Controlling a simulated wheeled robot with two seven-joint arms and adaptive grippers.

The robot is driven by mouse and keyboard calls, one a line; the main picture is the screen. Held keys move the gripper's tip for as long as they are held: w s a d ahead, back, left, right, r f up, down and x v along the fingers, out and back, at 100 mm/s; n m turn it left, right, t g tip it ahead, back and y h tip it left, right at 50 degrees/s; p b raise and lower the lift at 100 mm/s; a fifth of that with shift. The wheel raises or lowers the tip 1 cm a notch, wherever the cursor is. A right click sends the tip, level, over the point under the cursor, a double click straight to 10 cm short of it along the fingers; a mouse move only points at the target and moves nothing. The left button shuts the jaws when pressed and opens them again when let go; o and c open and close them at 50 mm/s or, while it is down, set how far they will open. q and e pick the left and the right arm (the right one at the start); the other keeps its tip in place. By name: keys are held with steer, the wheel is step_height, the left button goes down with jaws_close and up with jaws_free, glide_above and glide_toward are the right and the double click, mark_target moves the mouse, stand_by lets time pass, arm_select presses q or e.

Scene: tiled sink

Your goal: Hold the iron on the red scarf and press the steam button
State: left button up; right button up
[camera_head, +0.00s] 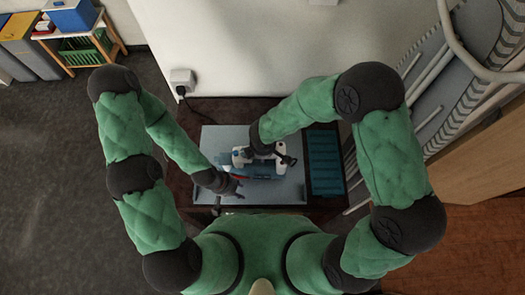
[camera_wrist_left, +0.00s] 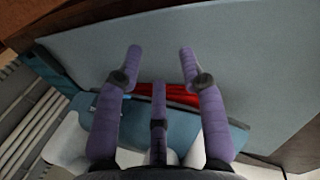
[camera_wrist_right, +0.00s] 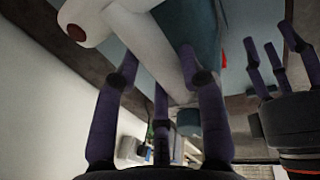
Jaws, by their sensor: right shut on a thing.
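The white and teal iron (camera_head: 262,172) is on the pale grey-blue board on the table. My right gripper (camera_head: 268,150) is at the iron's white handle. In the right wrist view its fingers are closed around the white handle (camera_wrist_right: 155,50), which has a round reddish-brown spot at one end. The red scarf (camera_wrist_left: 165,93) shows as a narrow strip beside the teal part of the iron; the rest is hidden. My left gripper (camera_wrist_left: 160,62) is open and empty, its fingers spread above the board beside the iron. I cannot make out the steam button for certain.
The board (camera_head: 212,138) lies on a dark table (camera_head: 215,108). A ribbed teal pad (camera_head: 325,165) lies at its right. A wall socket (camera_head: 182,78) with a dark cable is behind. Grey ribbed panels (camera_head: 440,90) stand at right. A shelf with boxes (camera_head: 75,40) is far left.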

arm_select(q)
steer(key=shift+f+b, duration=0.3)
steer(key=shift+f, duration=0.05)
stand_by(1.1)
steer(key=shift+w+r, duration=0.1)
steer(key=shift+r, duration=0.1)
jaws_close()
steer(key=w+d+r+m+t, duration=0.1)
steer(key=d+r+t, duration=0.15)
steer(key=r, duration=0.45)
steer(key=w+d+r+m+t, duration=0.1)
steer(key=d+r, duration=0.3)
steer(key=r, duration=0.3)
steer(key=s+a+r+n+t+y, duration=0.1)
steer(key=s+a+r+n+t, duration=0.15)
steer(key=r, duration=0.55)
steer(key=w+a+r+m+t+y, duration=0.2)
steer(key=a+r+m+y, duration=0.1)
steer(key=a+r, duration=0.1)
steer(key=shift+w+t, duration=0.3)
steer(key=shift+w, duration=0.1)
